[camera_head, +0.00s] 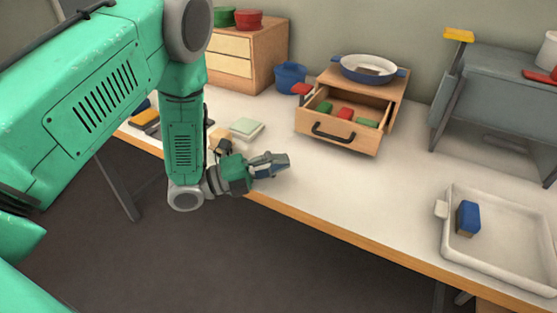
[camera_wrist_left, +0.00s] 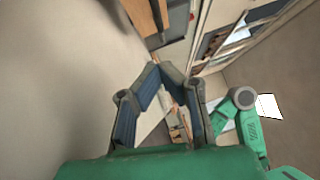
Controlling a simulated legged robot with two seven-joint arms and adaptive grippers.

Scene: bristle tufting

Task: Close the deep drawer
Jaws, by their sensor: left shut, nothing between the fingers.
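The deep drawer (camera_head: 337,134) stands pulled open from a small wooden cabinet (camera_head: 393,86) at the back middle of the table. It has a dark curved handle (camera_head: 333,132) on its front, and red and green blocks lie inside. My left gripper (camera_head: 284,160) is above the table near its front edge, to the left of and nearer than the drawer front, apart from it. Its fingers are shut and empty. In the left wrist view the fingers (camera_wrist_left: 162,72) show, with a wooden edge beyond them. My right gripper is not in view.
A blue-rimmed pan (camera_head: 368,69) sits on the cabinet. A blue pot (camera_head: 290,78) stands left of it, with a larger wooden drawer unit (camera_head: 250,54) behind. A white tray (camera_head: 500,275) with a blue block is at right, below a grey stand (camera_head: 490,85). Table before the drawer is clear.

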